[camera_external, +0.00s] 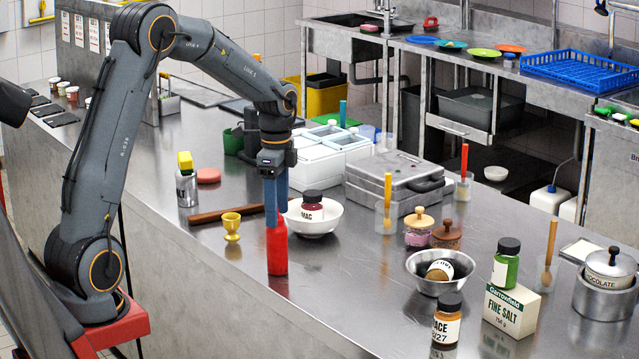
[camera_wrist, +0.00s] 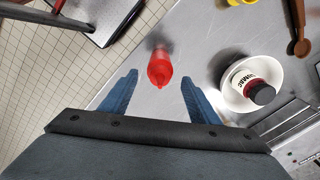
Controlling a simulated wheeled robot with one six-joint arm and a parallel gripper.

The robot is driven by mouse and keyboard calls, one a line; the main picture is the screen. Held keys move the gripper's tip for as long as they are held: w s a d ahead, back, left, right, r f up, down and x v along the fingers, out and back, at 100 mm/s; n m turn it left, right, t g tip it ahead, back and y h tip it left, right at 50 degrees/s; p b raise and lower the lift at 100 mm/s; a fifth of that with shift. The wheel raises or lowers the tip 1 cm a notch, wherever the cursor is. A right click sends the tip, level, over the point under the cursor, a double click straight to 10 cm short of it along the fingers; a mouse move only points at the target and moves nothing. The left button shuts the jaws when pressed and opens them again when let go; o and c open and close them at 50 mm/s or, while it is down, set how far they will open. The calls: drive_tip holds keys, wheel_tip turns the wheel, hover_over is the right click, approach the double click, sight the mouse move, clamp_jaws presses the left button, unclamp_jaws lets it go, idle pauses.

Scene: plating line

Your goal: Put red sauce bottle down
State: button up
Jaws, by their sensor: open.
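The red sauce bottle (camera_external: 277,252) stands upright on the steel counter (camera_external: 330,285), near its front edge. My gripper (camera_external: 276,205) is directly above the bottle with its blue fingers pointing down. In the wrist view the bottle (camera_wrist: 160,68) shows from above with its nozzle towards me, in the gap between the two spread fingers of my gripper (camera_wrist: 158,95). The fingers are apart from the bottle on both sides, and the gripper is open and empty.
A white bowl (camera_external: 318,226) holding a dark-capped jar (camera_external: 312,203) stands close to the right of the bottle. Open counter lies in front and to the right.

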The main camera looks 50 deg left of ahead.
drive_tip(key=shift+r+b, duration=0.5)
drive_tip(key=shift+r, duration=2.15)
drive_tip(key=s+d+f+n+t+p, duration=0.1)
drive_tip(key=s+d+f+n+p, duration=0.3)
drive_tip(key=s+d, duration=0.45)
drive_tip(key=s+d+f+n+t+p, duration=0.1)
drive_tip(key=s+d+f+n+p, duration=0.2)
drive_tip(key=s+d+n, duration=0.55)
drive_tip(key=s+a+f+m+b, duration=0.1)
drive_tip(key=s+a+f+b, duration=0.1)
drive_tip(key=a+f+b, duration=0.1)
drive_tip(key=shift+s+a+f+m+b, duration=0.25)
drive_tip(key=shift+a+f+m+b, duration=0.15)
drive_tip(key=shift+f+b, duration=0.3)
drive_tip(key=shift+f, duration=0.1)
